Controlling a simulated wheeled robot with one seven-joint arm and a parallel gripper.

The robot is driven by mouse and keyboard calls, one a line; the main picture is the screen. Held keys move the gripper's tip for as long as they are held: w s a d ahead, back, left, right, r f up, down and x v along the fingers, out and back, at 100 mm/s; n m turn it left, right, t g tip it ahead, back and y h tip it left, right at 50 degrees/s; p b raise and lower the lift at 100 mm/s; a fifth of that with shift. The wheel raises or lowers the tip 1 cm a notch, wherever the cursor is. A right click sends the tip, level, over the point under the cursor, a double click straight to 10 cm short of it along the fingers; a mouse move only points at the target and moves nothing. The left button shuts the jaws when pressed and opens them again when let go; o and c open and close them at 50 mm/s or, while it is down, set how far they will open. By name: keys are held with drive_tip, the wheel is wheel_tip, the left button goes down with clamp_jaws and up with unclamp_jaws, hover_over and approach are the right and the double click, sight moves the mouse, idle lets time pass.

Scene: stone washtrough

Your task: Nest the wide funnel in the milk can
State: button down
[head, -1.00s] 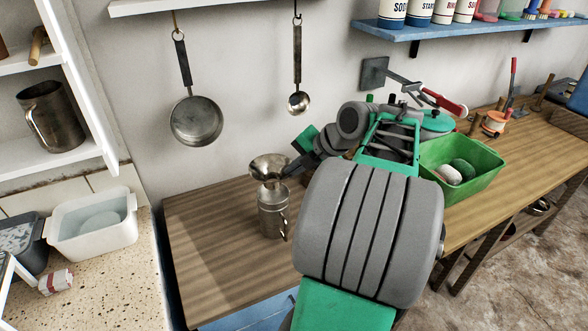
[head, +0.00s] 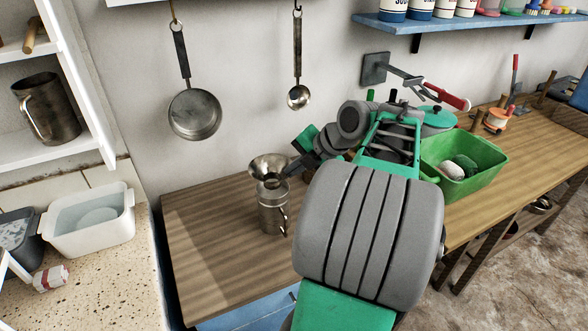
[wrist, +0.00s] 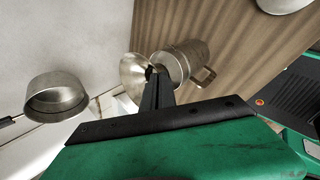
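The wide funnel (head: 268,166) is a metal cone, mouth up, just above the milk can. My gripper (head: 287,174) reaches it from the right and is shut on it. The milk can (head: 272,212) is a grey metal can with a side handle, upright on the wooden bench. The funnel's lower end is over the can's mouth; I cannot tell whether it is inside. In the wrist view the funnel (wrist: 133,72) is at my fingertips (wrist: 154,76), with the can (wrist: 183,62) right behind it.
The wooden bench (head: 210,240) is clear left of the can. A green bin (head: 478,180) with stones stands right of my arm. A pan (head: 194,114) and a ladle (head: 298,96) hang on the wall behind. A white basin (head: 90,225) stands on the left counter.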

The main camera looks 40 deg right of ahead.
drive_tip(key=shift+f+b, duration=2.15)
drive_tip(key=shift+b, duration=0.65)
idle(0.4)
drive_tip(key=c, duration=2.1)
unclamp_jaws()
drive_tip(key=o, duration=0.5)
drive_tip(key=shift+o, duration=0.4)
drive_tip(key=o, duration=0.4)
drive_tip(key=shift+r, duration=0.1)
wheel_tip(320, 180, up, 7)
drive_tip(key=p, duration=0.4)
